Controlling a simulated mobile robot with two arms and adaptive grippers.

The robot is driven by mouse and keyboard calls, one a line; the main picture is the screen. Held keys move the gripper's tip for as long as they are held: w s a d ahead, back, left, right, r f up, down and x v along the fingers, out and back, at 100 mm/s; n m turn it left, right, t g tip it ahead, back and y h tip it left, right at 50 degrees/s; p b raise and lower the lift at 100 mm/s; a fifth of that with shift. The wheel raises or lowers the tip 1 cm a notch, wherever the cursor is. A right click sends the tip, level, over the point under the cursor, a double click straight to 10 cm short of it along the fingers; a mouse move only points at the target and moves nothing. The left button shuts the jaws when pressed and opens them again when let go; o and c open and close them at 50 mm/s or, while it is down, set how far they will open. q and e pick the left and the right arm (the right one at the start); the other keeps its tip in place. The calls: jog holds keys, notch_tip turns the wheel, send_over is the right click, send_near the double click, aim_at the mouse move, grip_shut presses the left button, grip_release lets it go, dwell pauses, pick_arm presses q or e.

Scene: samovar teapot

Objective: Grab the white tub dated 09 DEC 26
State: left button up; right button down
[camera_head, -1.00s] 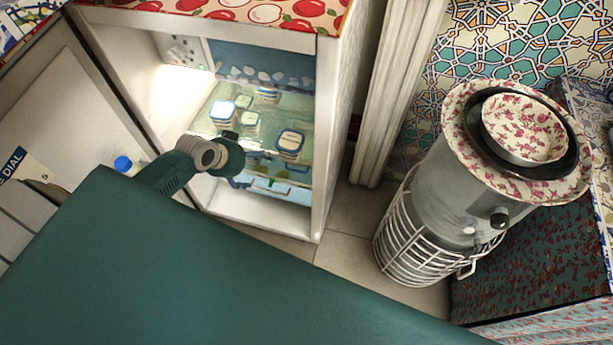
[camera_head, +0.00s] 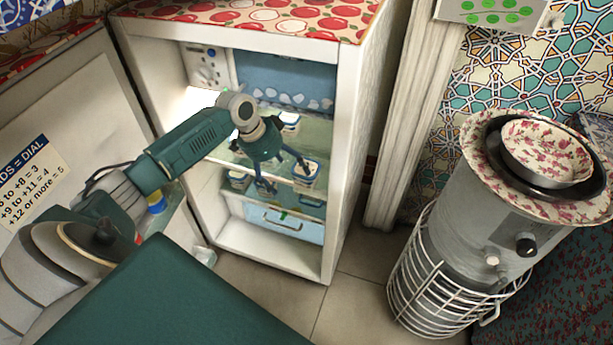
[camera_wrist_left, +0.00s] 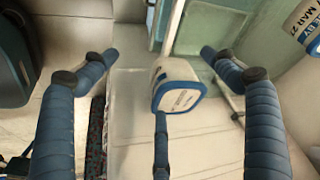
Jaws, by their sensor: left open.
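My left gripper (camera_head: 284,176) is open with its fingers spread inside the open fridge, at a shelf with tubs. In the head view, a white tub with a blue rim (camera_head: 307,174) is close to one fingertip. Another tub (camera_head: 290,120) is behind the gripper, partly hidden. In the left wrist view, a white tub with a blue-edged label (camera_wrist_left: 177,86) shows between the spread fingers (camera_wrist_left: 159,75); its print is too small to read. I cannot tell whether a finger touches it. A tub at the upper right (camera_wrist_left: 305,25) has a label partly reading "MAR 27". My right gripper is not in view.
The fridge's side wall (camera_head: 345,170) bounds the shelf on the right. A smaller tub (camera_head: 237,180) is on the lower left. A blue drawer (camera_head: 285,223) is below. The open door (camera_head: 75,130) is at left; a samovar (camera_head: 470,230) stands at right.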

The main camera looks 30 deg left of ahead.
aim_at(300, 169)
pick_arm(q)
jog(key=w+d, duration=0.2)
jog(key=w, duration=0.1)
jog(key=shift+w+d+b, duration=0.15)
jog(key=shift+d+b, duration=0.1)
jog(key=shift+b, duration=0.05)
jog(key=shift+b+x, duration=0.3)
jog(key=shift+x, duration=0.85)
jog(key=shift+w+d+f, duration=0.15)
jog(key=shift+w+f, duration=0.1)
jog(key=shift+f, duration=0.1)
jog(key=c, duration=1.3)
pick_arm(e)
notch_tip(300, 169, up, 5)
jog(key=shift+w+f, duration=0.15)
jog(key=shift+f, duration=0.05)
